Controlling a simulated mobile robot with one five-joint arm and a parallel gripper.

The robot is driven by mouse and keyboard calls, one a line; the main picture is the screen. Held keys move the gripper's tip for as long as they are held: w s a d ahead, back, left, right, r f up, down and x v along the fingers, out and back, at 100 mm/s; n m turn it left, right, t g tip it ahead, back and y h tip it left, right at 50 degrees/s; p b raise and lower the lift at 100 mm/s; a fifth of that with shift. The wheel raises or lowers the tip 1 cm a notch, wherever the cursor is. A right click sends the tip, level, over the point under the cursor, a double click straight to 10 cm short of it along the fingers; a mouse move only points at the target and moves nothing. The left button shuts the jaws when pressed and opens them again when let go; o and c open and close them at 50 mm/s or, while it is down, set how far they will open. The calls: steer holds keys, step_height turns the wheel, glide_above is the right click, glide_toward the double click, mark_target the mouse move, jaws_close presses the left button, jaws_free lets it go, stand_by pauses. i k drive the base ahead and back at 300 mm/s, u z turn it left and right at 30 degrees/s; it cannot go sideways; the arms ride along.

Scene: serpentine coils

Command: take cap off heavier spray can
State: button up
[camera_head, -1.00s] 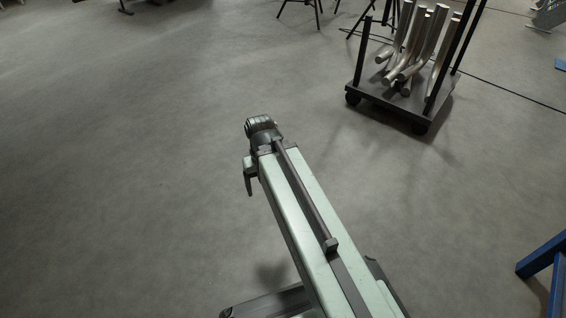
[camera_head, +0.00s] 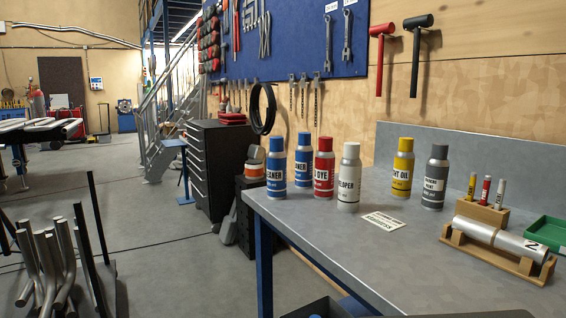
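Several capped spray cans stand upright on the grey workbench (camera_head: 300,225). At the left are a blue cleaner can (camera_head: 276,170) and a second blue cleaner can (camera_head: 303,162) just behind it. A red dye can (camera_head: 324,170) and a white developer can (camera_head: 349,180) stand to their right. Farther right are a yellow oil can (camera_head: 402,170) and a grey paint can (camera_head: 434,180). Which can is heavier does not show. My gripper is not in view.
A small label card (camera_head: 384,221) lies before the cans. At the right are a wooden rack (camera_head: 478,213) with small markers, a metal cylinder (camera_head: 500,238) on a wooden cradle and a green tray (camera_head: 548,232). A dark drawer cabinet (camera_head: 220,165) stands behind the bench.

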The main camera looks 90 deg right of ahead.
mark_target(276, 143)
steer(key=z, duration=2.7)
steer(key=k, duration=0.45)
steer(key=z, duration=0.35)
steer(key=i, duration=0.5)
steer(key=u, duration=0.1)
